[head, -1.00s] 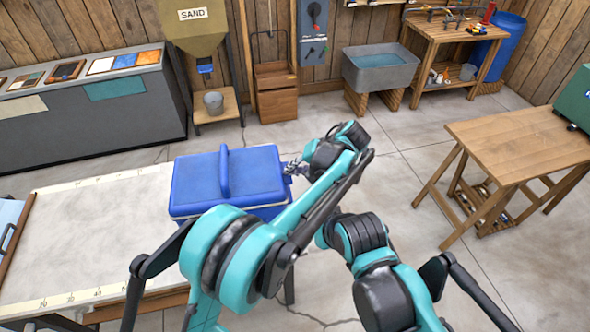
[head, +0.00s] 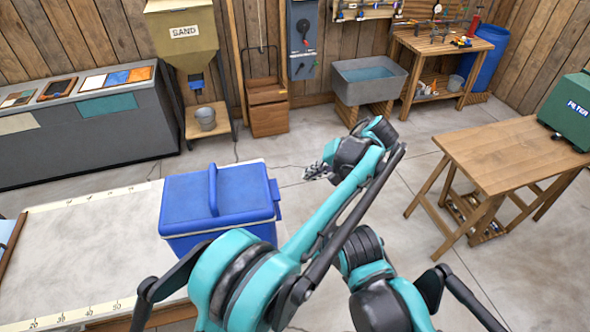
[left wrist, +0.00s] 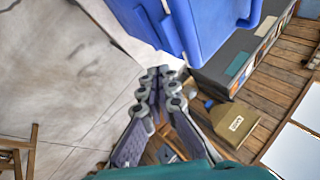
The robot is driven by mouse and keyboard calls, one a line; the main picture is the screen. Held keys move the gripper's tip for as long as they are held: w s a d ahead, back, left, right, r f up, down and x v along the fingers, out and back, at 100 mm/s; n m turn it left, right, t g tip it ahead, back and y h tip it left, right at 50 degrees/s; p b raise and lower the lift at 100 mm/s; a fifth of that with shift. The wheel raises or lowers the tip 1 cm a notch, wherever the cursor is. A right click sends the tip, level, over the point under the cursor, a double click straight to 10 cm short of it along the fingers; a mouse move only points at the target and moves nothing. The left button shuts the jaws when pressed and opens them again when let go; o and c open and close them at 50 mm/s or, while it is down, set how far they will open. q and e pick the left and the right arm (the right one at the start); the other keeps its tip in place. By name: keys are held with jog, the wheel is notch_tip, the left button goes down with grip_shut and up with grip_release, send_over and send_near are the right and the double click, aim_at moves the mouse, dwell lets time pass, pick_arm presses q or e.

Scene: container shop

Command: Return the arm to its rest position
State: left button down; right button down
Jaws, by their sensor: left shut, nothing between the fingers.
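My left arm reaches forward across the middle of the head view. Its gripper (head: 318,172) is shut and empty, over the floor just to the right of a blue cooler box (head: 220,230), with a gap between them. In the left wrist view the closed fingers (left wrist: 158,82) have nothing between them, and part of the cooler (left wrist: 205,30) shows above them. The cooler's lid is down, its handle lies across the top, and it stands at the right end of a pale-topped table (head: 90,245). Part of my right arm shows at lower right; its gripper is not visible.
A wooden table (head: 490,155) with a green filter box (head: 572,112) stands at right. A sand hopper (head: 185,35), a grey water basin (head: 368,82) and a workbench (head: 445,45) line the back wall. The floor between is mostly clear.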

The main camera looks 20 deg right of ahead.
pick_arm(q)
jog(key=s+a+r+n+g+h, duration=0.1)
jog(key=a+r+h, duration=0.15)
jog(key=a, duration=0.95)
jog(key=s+a+r+n+h, duration=0.1)
jog(key=a+r, duration=0.2)
jog(key=a, duration=0.9)
jog(key=s+a+n, duration=0.1)
jog(key=s+a, duration=0.6)
jog(key=a, duration=0.3)
jog(key=s+a+f+n+t+h, duration=0.2)
jog(key=s+a+f+t, duration=0.1)
jog(key=s+a+f, duration=0.6)
notch_tip(320, 180, down, 16)
jog(key=d+b, duration=0.1)
jog(key=b, duration=1.6)
jog(key=shift+s+b, duration=0.3)
jog(key=shift+b, duration=0.05)
jog(key=shift+d+r, duration=0.1)
